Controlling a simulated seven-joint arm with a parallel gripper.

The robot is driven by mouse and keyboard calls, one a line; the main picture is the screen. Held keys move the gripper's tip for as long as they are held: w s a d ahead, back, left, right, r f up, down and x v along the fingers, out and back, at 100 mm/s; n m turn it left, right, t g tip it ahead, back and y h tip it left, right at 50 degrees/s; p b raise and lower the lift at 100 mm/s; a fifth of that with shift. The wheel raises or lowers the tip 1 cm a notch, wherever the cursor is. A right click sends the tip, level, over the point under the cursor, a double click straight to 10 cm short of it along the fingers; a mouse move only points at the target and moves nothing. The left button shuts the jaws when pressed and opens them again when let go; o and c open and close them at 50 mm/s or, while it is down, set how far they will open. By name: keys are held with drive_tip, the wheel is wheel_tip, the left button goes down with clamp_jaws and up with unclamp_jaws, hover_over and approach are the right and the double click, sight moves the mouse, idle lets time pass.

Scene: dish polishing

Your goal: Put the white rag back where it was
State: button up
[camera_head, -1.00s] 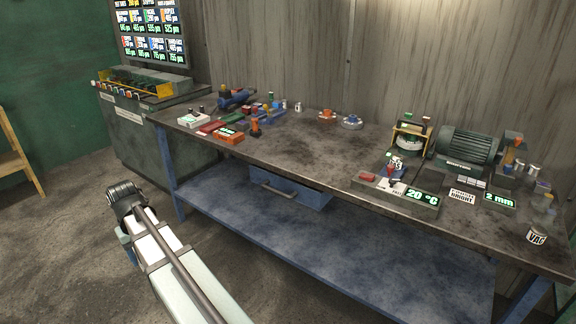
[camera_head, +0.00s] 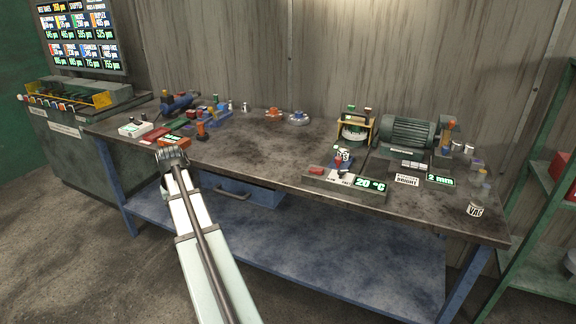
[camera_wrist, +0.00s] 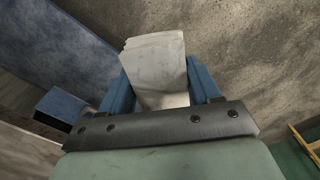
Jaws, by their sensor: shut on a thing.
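The white rag (camera_wrist: 155,65) shows in the wrist view as a pale, slightly creased block between the two blue fingers of my gripper (camera_wrist: 163,88). The fingers are shut on it, and it sticks out past their tips. In the head view my gripper (camera_head: 166,188) is mostly hidden behind my own wrist, in front of the workbench (camera_head: 270,150) near its left part. The rag cannot be made out in the head view. The wrist view shows floor beyond the rag, so it hangs off the bench top.
The bench's left end holds a red-orange device (camera_head: 174,141) and several small tools. A motor (camera_head: 408,132) and a temperature panel (camera_head: 345,184) stand at the right. The bench middle is clear. A blue drawer (camera_head: 240,190) hangs under the top, above a blue shelf (camera_head: 330,255). A green rack (camera_head: 545,220) stands far right.

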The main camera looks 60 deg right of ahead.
drive_tip(key=s+d+r+m, duration=0.1)
drive_tip(key=s+d, duration=0.3)
drive_tip(key=d, duration=0.4)
drive_tip(key=s+d+r+m, duration=0.2)
drive_tip(key=s+d, duration=0.1)
drive_tip(key=d, duration=0.6)
wheel_tip(320, 180, up, 7)
drive_tip(key=m, duration=0.8)
hover_over(288, 165)
wheel_tip(288, 165, down, 10)
drive_tip(key=shift+f, duration=0.15)
drive_tip(key=o, duration=1.5)
drive_tip(key=shift+o, duration=0.2)
